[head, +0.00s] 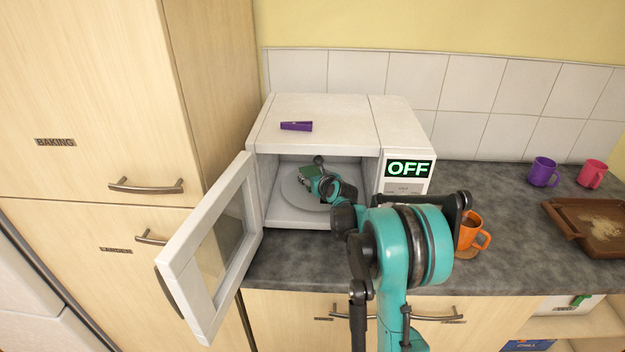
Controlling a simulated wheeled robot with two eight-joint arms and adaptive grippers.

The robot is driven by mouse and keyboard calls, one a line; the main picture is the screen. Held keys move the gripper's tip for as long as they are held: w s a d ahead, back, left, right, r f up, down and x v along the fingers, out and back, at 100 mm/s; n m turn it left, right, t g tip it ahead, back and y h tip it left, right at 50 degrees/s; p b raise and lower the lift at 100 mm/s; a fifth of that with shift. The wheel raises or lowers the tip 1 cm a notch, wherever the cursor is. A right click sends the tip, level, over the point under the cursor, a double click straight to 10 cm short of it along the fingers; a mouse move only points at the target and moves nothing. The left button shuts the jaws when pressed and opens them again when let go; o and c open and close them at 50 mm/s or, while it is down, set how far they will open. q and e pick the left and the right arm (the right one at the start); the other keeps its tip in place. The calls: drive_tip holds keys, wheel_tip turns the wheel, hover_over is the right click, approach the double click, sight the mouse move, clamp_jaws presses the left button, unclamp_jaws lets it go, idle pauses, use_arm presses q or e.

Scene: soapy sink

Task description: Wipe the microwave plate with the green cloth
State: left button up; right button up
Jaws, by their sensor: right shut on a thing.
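The white microwave (317,121) stands on the counter with its door (213,243) swung open to the left. Its display reads OFF. The grey round microwave plate (293,193) lies inside on the microwave floor. My right arm reaches into the microwave, and my right gripper (314,170) is over the plate. It is shut on the green cloth (308,173), of which a small part shows at the plate's back middle. Whether the cloth touches the plate is hard to tell. My arm hides the plate's right part. My left gripper is not in view.
A purple object (296,126) lies on the microwave top. An orange mug (473,234) stands on a coaster right of my arm. A purple mug (543,172), a pink mug (592,174) and a brown stained tray (590,226) are further right. Tall cupboards (90,100) bound the left.

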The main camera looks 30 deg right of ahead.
drive_tip(key=shift+s+d+r+p, duration=0.25)
drive_tip(key=shift+d+r+p, duration=0.25)
drive_tip(key=shift+r, duration=0.25)
drive_tip(key=shift+s+d+r+p, duration=0.25)
drive_tip(key=shift+d+r+p, duration=0.1)
drive_tip(key=shift+r+p, duration=0.35)
drive_tip(key=shift+s+a, duration=0.15)
drive_tip(key=shift+s, duration=0.15)
drive_tip(key=s+a+p, duration=0.1)
drive_tip(key=s+a, duration=0.5)
drive_tip(key=s, duration=0.5)
drive_tip(key=s+a, duration=0.7)
drive_tip(key=s, duration=0.4)
drive_tip(key=shift+s+a+p, duration=0.15)
drive_tip(key=shift+a+p, duration=0.1)
drive_tip(key=shift+p, duration=0.1)
